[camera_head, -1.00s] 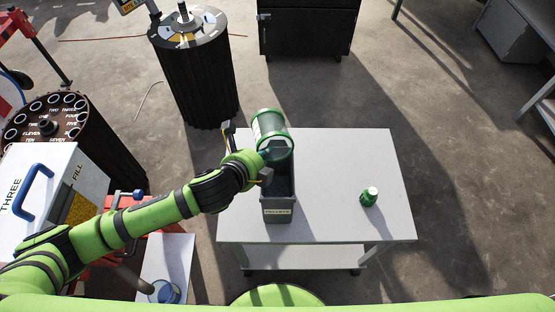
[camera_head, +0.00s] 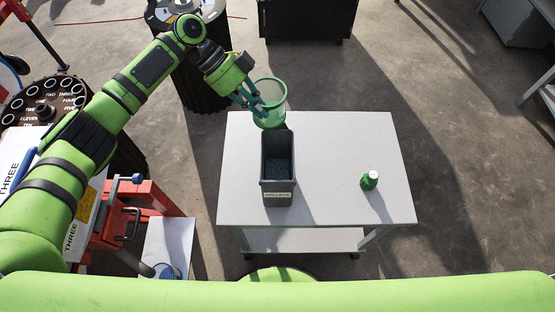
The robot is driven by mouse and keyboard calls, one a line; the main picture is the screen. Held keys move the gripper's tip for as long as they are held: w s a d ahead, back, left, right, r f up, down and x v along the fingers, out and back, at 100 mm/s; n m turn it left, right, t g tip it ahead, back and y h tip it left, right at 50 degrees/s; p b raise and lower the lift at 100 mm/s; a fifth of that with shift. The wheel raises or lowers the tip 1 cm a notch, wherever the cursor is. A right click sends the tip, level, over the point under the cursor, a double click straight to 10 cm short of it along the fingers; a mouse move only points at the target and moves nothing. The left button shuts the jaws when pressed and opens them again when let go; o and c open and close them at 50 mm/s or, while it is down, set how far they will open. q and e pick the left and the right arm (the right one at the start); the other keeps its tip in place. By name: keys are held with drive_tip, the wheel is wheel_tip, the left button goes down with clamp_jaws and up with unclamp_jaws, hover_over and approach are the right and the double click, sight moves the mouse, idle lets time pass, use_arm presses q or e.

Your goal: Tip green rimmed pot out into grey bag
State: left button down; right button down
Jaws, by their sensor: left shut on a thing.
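The green rimmed pot (camera_head: 271,92) is a clear, greenish vessel with a green rim and green base. It is at the back left edge of the white table, just behind the grey container. Its mouth faces up towards the camera, and no contents can be made out inside. My left gripper (camera_head: 257,104) is shut on the left side of the pot. The grey container (camera_head: 278,187), labelled PELLETS, looks like an open, upright bag or box on the table, with dark grains inside. My right gripper is out of view.
A small green bottle (camera_head: 369,180) with a pale cap stands on the right of the white table (camera_head: 325,150). The tabletop between it and the grey container is clear. Dark ribbed drums (camera_head: 200,85) stand behind on the left. A red frame (camera_head: 150,200) is at the lower left.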

use_arm(q)
drive_tip(key=shift+w+f+g+b, duration=0.35)
drive_tip(key=shift+f+b, duration=0.1)
drive_tip(key=shift+b, duration=0.15)
drive_tip(key=shift+a+r+p, duration=0.1)
drive_tip(key=shift+r+p, duration=0.45)
drive_tip(key=shift+p, duration=0.3)
drive_tip(key=shift+f, duration=0.15)
drive_tip(key=shift+s, duration=0.15)
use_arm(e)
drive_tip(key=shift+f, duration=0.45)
